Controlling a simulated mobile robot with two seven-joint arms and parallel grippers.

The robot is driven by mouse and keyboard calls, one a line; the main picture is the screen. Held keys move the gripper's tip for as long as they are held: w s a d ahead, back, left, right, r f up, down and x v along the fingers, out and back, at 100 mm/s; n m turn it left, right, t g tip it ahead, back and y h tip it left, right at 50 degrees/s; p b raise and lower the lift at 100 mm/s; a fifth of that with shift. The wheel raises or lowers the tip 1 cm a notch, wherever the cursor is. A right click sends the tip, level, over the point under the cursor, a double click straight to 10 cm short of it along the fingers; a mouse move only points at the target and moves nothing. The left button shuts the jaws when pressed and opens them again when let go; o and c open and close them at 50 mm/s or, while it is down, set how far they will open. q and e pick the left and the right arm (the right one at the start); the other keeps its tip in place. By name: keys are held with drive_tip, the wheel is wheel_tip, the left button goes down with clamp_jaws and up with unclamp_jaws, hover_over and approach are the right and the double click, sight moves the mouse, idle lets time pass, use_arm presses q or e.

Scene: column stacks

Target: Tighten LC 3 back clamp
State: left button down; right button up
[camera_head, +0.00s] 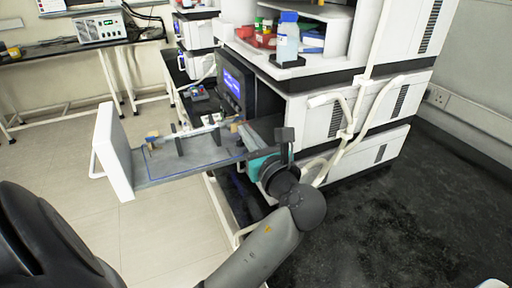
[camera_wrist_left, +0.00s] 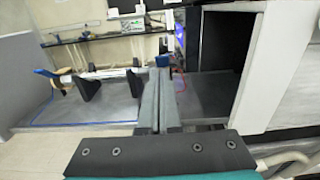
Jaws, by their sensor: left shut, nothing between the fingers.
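The open column drawer (camera_head: 165,180) of the LC stack sticks out to the left. It also shows in the wrist view (camera_wrist_left: 60,116). A thin pale column (camera_head: 200,132) lies along the drawer between two black clamps, one nearer the drawer front (camera_head: 179,146) and one nearer the cabinet (camera_head: 215,136). Both clamps also show in the wrist view, the front one (camera_wrist_left: 86,89) and the other (camera_wrist_left: 134,84). I cannot tell how tight either is. My left gripper (camera_head: 243,131) is beside the column's cabinet end, shut and empty; its fingers (camera_wrist_left: 160,72) partly hide that end.
The cabinet (camera_head: 330,115) stands right of the drawer, with pale tubes (camera_head: 352,120) on its front. Bottles (camera_head: 287,40) stand on top. A dark worktop (camera_head: 420,200) fills the right. A bench (camera_head: 70,48) stands behind. Open floor lies left of the drawer.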

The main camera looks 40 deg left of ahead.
use_arm(q)
drive_tip(key=shift+w+a, duration=0.25)
drive_tip(key=shift+a, duration=0.25)
drive_tip(key=shift+w+a, duration=0.2)
drive_tip(key=shift+a, duration=0.2)
use_arm(e)
drive_tip(key=shift+w+d+f, duration=0.1)
drive_tip(key=shift+w+d, duration=0.05)
drive_tip(key=shift+w, duration=0.35)
drive_tip(key=shift+w+d+f, duration=0.1)
drive_tip(key=shift+w, duration=0.4)
drive_tip(key=shift+s+a+r, duration=0.1)
drive_tip(key=shift+a+r, duration=0.05)
